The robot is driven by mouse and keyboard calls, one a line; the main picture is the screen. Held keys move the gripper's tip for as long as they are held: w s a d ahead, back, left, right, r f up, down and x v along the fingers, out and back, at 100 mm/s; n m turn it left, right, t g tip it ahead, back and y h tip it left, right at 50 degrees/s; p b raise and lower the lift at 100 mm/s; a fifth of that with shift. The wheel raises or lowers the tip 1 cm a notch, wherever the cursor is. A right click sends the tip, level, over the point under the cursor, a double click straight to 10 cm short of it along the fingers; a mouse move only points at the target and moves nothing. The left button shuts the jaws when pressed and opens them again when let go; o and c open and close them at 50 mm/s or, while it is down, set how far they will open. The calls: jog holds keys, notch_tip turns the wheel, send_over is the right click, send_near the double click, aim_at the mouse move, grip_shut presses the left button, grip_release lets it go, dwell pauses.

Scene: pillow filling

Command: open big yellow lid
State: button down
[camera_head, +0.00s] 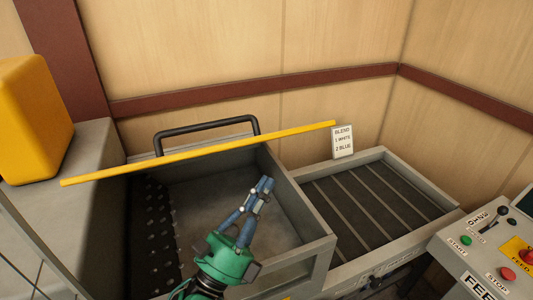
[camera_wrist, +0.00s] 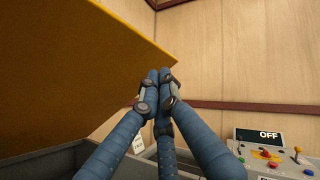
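The big yellow lid (camera_head: 200,153) stands raised over the open grey bin (camera_head: 312,222). In the head view it shows nearly edge-on as a thin yellow strip, with a black handle (camera_head: 207,123) above and behind it. In the wrist view, a broad yellow face of the lid (camera_wrist: 70,80) fills the upper left. My gripper (camera_head: 267,184) is over the bin, below the lid strip in the picture. Its blue fingers come together at the tips in the wrist view (camera_wrist: 160,78), with nothing seen between them. I cannot tell whether they touch the lid.
A slatted conveyor tray (camera_head: 380,205) lies right of the bin, with a small sign (camera_head: 342,142) behind it. A control panel (camera_head: 490,255) with buttons is at far right. A yellow block (camera_head: 35,120) stands left. A wooden wall closes the back.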

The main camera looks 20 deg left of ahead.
aim_at(264, 140)
jog(key=w+a+r+p, duration=0.1)
jog(key=w+r+p, duration=0.1)
jog(key=w+r, duration=0.1)
jog(key=shift+w+r, duration=0.4)
jog(key=shift+r, duration=0.5)
jog(key=shift+r, duration=0.1)
jog(key=r+n+p, duration=0.1)
jog(key=p, duration=0.1)
jog(key=w+a+r+n+y+p, duration=0.1)
jog(key=p, duration=0.1)
jog(key=shift+r, duration=0.4)
jog(key=r+n+y+p, duration=0.1)
jog(key=w+a+r+p, duration=0.1)
jog(key=p, duration=0.1)
jog(key=w+a+r+n+g+y+p, duration=0.1)
jog(key=p, duration=0.1)
jog(key=shift+r+n+y, duration=0.2)
jog(key=shift+n+y, duration=0.1)
jog(key=w+a+r+n+p, duration=0.1)
jog(key=w+a+r+p, duration=1.2)
jog(key=w+a+r, duration=0.4)
jog(key=shift+w+a+n+g+y, duration=0.3)
jog(key=shift+w+a+g+y, duration=0.1)
jog(key=shift+w+a, duration=0.9)
